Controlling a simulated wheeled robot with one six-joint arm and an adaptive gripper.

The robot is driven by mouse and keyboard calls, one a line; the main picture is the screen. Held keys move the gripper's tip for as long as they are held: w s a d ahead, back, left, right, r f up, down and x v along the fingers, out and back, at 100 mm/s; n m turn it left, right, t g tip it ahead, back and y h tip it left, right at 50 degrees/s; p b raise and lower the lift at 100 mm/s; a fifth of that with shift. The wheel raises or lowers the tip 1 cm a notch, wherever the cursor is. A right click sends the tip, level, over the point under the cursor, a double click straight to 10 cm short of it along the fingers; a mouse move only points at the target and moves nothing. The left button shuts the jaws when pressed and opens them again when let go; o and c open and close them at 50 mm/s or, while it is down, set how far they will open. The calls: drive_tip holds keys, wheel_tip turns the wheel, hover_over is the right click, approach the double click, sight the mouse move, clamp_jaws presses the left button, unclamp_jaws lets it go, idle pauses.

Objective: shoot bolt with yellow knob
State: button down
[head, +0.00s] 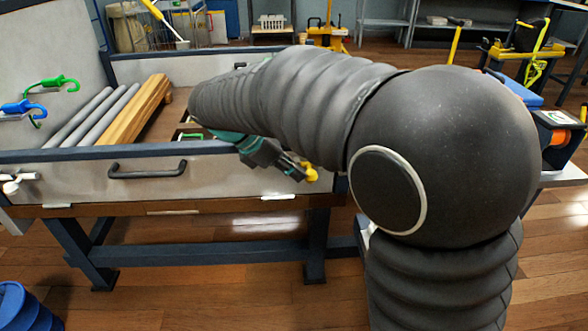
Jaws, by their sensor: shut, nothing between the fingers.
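The yellow knob (311,173) shows at the right end of the grey front panel (225,178), just beyond my fingertips. My gripper (297,170) is shut, with its dark fingers pointing down and to the right at the knob. The fingertips look very close to the knob or touching it; I cannot tell which. The bolt's rod and its seat are hidden behind my gripper and arm, so how far it is shot cannot be seen. A second bolt with a pale knob (12,187) sits at the panel's left end.
The panel has a dark handle (147,170) and a dark blue top edge. Behind it lie grey tubes (95,117) and wooden bars (137,108). Green (60,83) and blue (22,108) hooks hang at the left. A blue bin (25,308) stands on the floor. My arm covers the right side.

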drive_tip(key=a+f+p+v, duration=0.1)
drive_tip(key=p+v, duration=0.3)
drive_tip(key=v, duration=0.9)
drive_tip(key=shift+s+a+f, duration=0.15)
drive_tip(key=shift+a+f, duration=0.1)
drive_tip(key=shift+a, duration=0.25)
drive_tip(key=s+d+f+m+y, duration=0.2)
drive_tip(key=s+f+m+y, duration=0.25)
drive_tip(key=f+m, duration=0.3)
drive_tip(key=s+d+m+t+y, duration=0.1)
drive_tip(key=s+d+m, duration=0.3)
drive_tip(key=d, duration=0.3)
drive_tip(key=s+d+r+m+t+y, duration=0.1)
drive_tip(key=s+d+m, duration=0.3)
drive_tip(key=d, duration=0.3)
drive_tip(key=s+d+r+m+t+y, duration=0.1)
drive_tip(key=s+d+m, duration=0.4)
drive_tip(key=d, duration=0.3)
drive_tip(key=shift+s+t, duration=0.25)
drive_tip(key=shift+t, duration=0.05)
